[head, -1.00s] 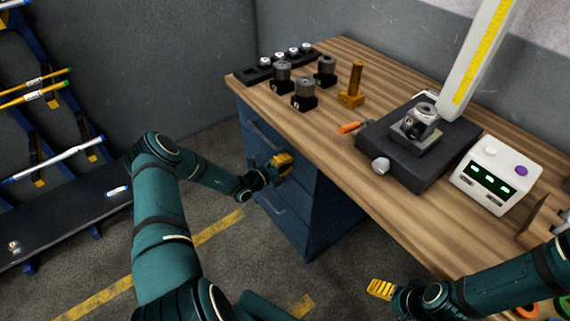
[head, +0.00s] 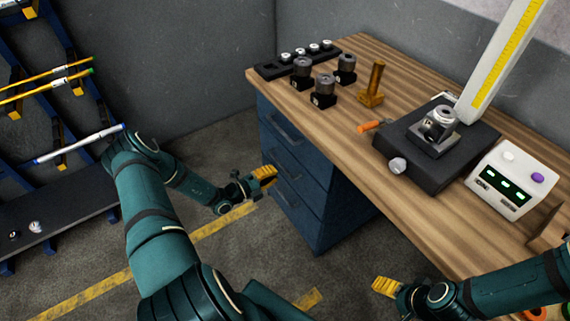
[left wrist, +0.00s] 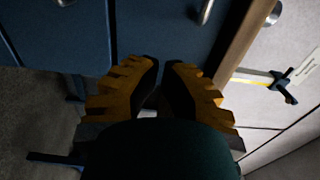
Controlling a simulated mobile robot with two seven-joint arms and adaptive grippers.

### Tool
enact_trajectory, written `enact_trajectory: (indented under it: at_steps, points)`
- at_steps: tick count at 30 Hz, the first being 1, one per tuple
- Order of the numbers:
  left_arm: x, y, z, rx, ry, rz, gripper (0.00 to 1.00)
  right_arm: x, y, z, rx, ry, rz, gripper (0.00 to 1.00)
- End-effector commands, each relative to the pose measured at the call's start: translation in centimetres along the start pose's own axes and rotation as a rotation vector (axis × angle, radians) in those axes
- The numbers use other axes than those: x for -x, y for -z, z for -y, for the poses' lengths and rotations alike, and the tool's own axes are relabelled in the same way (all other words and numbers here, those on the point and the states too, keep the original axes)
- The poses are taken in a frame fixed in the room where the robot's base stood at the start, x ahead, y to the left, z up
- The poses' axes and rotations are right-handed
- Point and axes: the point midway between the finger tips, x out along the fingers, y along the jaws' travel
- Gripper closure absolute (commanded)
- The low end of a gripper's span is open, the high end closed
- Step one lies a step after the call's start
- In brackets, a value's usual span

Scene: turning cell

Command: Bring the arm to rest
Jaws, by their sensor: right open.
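My left gripper (head: 263,177) is in front of the blue drawer cabinet, apart from the workbench top, and holds nothing that I can see. In the left wrist view its yellow and black fingers (left wrist: 161,66) show a narrow gap between the tips. My left arm (head: 155,215) is bent, with its elbow near the rack at left. My right gripper (head: 384,287) is open and empty in front of the bench, at lower right. The right forearm (head: 505,287) comes in from the right edge.
The wooden bench (head: 330,120) carries dark cylindrical parts on blocks (head: 323,90), an orange stand (head: 372,86), a black measuring base (head: 465,155) and a white display box (head: 512,178). The drawer cabinet (head: 288,165) stands below. A rack (head: 60,205) is at left. Floor between is open.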

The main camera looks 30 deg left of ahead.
Motion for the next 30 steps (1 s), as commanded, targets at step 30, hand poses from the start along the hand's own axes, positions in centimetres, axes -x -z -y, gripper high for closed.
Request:
enact_trajectory:
  at_steps: [30]
  points:
    - [6.0,30.0,-1.6,-1.976,0.464,-1.832,1.00,0.0,0.0,0.0,0.000,0.000,-0.001,0.22]
